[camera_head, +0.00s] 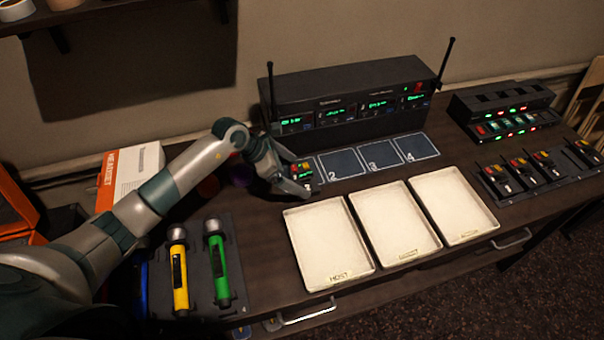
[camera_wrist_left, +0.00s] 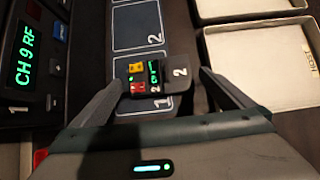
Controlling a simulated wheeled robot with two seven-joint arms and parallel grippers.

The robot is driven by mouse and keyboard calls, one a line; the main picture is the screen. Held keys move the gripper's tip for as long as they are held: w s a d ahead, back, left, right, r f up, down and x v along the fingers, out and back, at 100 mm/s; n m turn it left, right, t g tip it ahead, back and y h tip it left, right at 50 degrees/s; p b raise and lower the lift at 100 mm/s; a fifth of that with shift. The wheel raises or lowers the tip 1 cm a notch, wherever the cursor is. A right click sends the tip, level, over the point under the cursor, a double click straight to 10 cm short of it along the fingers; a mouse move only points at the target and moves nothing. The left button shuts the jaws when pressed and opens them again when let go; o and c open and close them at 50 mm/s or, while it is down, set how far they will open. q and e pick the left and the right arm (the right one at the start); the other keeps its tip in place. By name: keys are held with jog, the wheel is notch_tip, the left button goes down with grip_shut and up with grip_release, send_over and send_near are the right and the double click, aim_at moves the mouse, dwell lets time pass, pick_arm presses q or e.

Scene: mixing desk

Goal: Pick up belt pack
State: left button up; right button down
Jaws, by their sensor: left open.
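A belt pack (camera_head: 301,170) sits on the leftmost marked pad, in front of the radio rack. In the left wrist view the belt pack (camera_wrist_left: 150,76) is a small black box with a green display, yellow and red buttons and a "2" on its end. It lies over the pad marked 1 (camera_wrist_left: 126,105). My left gripper (camera_head: 297,176) is open at the belt pack. In the left wrist view its fingers (camera_wrist_left: 163,78) stand on either side of the pack, with a gap on the right; contact on the left is unclear. My right gripper is out of view.
Pads 2 (camera_head: 341,164), 3 and 4 are bare. Three empty white trays (camera_head: 328,243) stand in front. The radio rack (camera_head: 345,95) with two antennas stands behind. More packs sit in holders (camera_head: 515,188) at right. Yellow and green microphones (camera_head: 217,265) lie at left.

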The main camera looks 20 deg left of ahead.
aim_at(302, 175)
pick_arm(q)
jog(key=shift+p+x, duration=0.35)
jog(key=shift+x, duration=1.1)
jog(key=shift+a, duration=0.1)
jog(key=c, duration=1)
jog(key=shift+r, duration=0.15)
